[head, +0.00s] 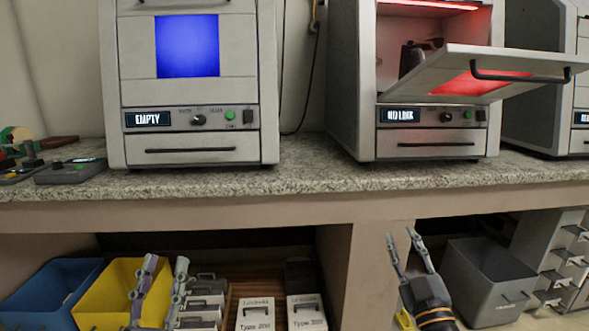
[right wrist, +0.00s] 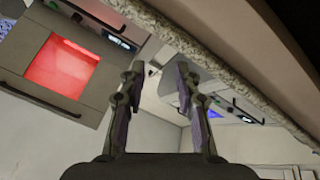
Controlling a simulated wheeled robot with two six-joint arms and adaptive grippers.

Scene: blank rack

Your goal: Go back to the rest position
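My left gripper (head: 166,262) is in the head view at the lower left, in front of the yellow bin. Its two fingers point up and stand apart, with nothing between them. My right gripper (head: 400,236) is at the lower right of the head view, below the bench's front edge and left of the grey bin. Its fingers point up and are apart. In the right wrist view the right gripper (right wrist: 160,65) is open and empty. Neither gripper visibly touches anything.
A closed machine (head: 190,92) reading "EMPTY" has a blue window. The machine (head: 432,146) reading "NO LINK" glows red, its door (head: 520,62) hanging open past the counter (head: 300,172). Below are blue (head: 45,292), yellow (head: 105,290) and grey (head: 490,285) bins and labelled boxes (head: 255,312).

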